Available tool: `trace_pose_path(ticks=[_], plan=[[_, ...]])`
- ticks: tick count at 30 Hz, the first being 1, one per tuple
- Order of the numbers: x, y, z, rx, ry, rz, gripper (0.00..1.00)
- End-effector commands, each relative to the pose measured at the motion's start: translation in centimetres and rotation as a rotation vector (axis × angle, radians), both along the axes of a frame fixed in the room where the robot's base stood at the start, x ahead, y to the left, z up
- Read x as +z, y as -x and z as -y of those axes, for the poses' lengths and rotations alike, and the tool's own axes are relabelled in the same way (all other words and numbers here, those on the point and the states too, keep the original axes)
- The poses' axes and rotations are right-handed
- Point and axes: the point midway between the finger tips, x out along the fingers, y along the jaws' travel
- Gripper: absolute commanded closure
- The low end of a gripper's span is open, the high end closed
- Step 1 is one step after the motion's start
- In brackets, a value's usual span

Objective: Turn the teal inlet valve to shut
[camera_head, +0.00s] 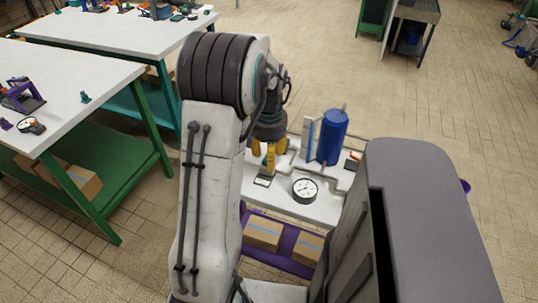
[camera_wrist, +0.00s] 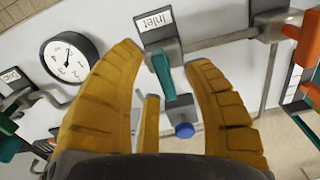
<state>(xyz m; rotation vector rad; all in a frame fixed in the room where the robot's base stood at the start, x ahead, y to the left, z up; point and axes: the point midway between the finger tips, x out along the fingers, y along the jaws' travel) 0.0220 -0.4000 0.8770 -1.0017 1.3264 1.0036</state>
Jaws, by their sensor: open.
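The teal inlet valve lever (camera_wrist: 166,78) stands between my open fingers in the wrist view, beside a tag reading "Inlet" (camera_wrist: 158,20). Its long side points down the picture, roughly across the grey pipe (camera_wrist: 225,40) that runs to the right. My gripper (camera_wrist: 165,62) has yellow fingers on both sides of the lever, with gaps visible; a thinner finger (camera_wrist: 150,120) is just below left. I cannot tell whether any finger touches it. In the head view my gripper (camera_head: 264,160) is over the white bench top (camera_head: 318,208), and the lever is mostly hidden there.
A round dial gauge (camera_wrist: 70,60) is left of the fingers. An orange handle (camera_wrist: 302,42) is at the right and a blue knob (camera_wrist: 184,130) sits below the lever. A blue tank (camera_head: 332,137) stands behind. Cardboard boxes (camera_head: 263,233) lie on the purple shelf below.

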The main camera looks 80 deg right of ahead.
Motion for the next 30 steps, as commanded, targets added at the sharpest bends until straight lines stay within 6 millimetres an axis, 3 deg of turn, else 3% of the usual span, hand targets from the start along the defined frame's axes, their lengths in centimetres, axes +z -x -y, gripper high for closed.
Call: trace_pose_path(ticks=[8,21,30], plan=[[1.4,0.0,0.1,0.000,0.005,0.000,0.55],[8.5,0.0,0.1,0.000,0.005,0.000,0.55],[11.5,0.0,0.1,0.000,0.002,-0.001,0.55]])
